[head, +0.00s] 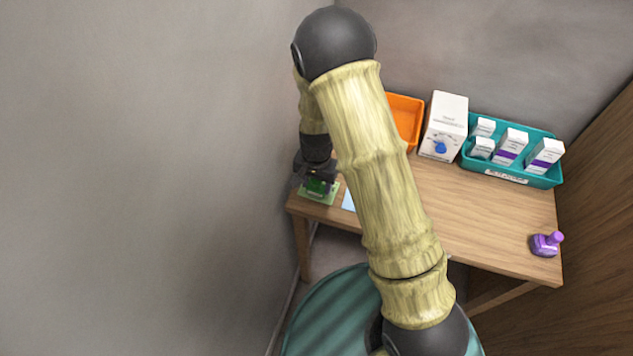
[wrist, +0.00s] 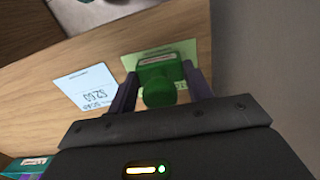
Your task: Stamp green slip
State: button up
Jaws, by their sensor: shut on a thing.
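The green slip (head: 315,198) lies near the left front corner of the wooden counter. In the wrist view its visible part (wrist: 138,60) shows beyond the stamp. My gripper (wrist: 160,84) is shut on a green stamp (wrist: 158,92), with one dark finger on each side of its round handle. The stamp is over the green slip and covers part of it. I cannot tell whether its base touches the paper. In the head view my gripper (head: 318,182) is small and dark, partly blending with the stamp above the slip.
A light blue slip (wrist: 88,88) with printing lies beside the green one. A purple stamp (head: 545,244) stands at the right front. The middle is clear.

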jog(key=shift+s+f, duration=0.1)
jog(key=shift+f, duration=0.3)
dwell(1.5)
jog(key=shift+r, duration=0.1)
jog(key=shift+r+p, duration=2.8)
jog(key=shift+r, duration=0.7)
jog(key=shift+f, duration=0.1)
